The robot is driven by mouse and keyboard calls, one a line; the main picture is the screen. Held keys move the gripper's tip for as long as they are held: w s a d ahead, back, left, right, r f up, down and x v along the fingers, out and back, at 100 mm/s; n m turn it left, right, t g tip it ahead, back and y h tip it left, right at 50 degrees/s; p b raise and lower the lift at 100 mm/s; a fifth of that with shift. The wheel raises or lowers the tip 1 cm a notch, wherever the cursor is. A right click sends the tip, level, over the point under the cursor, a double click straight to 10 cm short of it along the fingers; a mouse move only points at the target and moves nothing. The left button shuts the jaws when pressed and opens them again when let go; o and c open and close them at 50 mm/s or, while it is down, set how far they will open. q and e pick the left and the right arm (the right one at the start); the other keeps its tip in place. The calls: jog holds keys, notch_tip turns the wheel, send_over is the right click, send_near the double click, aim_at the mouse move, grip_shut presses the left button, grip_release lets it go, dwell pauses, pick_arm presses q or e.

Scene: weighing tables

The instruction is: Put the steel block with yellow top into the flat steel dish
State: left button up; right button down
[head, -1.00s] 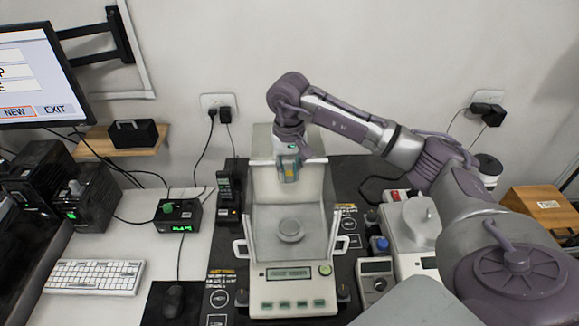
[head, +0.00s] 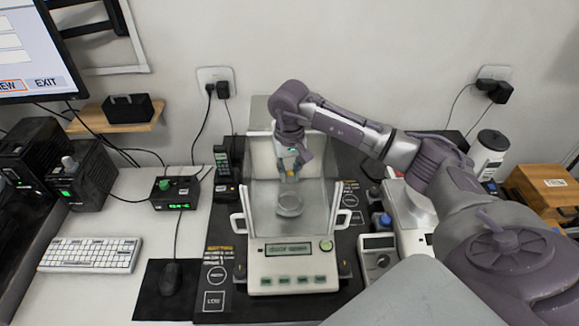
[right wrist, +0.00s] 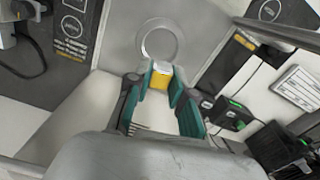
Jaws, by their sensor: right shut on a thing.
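My right gripper (head: 289,174) is shut on the steel block with the yellow top (right wrist: 160,76). In the right wrist view the block sits between the teal fingertips, with a yellow face and a pale steel end showing. In the head view the block is small and mostly hidden by the fingers. The flat steel dish (head: 289,207) is on the weighing balance (head: 291,278), inside its clear-walled chamber. The dish also shows as a round rim (right wrist: 144,43) just beyond the block in the right wrist view. The gripper is above and slightly behind the dish. My left gripper is not in view.
Clear upright walls (head: 330,214) and white side handles (head: 237,223) flank the dish. A dark handset (head: 223,164) stands to the left, and a smaller instrument (head: 378,257) to the right. A keyboard (head: 91,254) and mouse (head: 171,276) lie at the left.

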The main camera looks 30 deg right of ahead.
notch_tip(320, 180, down, 3)
jog(key=shift+b, duration=0.6)
jog(key=shift+f+b, duration=1.25)
jog(key=shift+f, duration=1.45)
jog(key=shift+b, duration=0.6)
jog(key=shift+f, duration=0.2)
jog(key=shift+f+b, duration=0.3)
jog(key=shift+b, duration=0.35)
jog(key=c, duration=0.9)
grip_release()
jog(key=shift+c, duration=0.2)
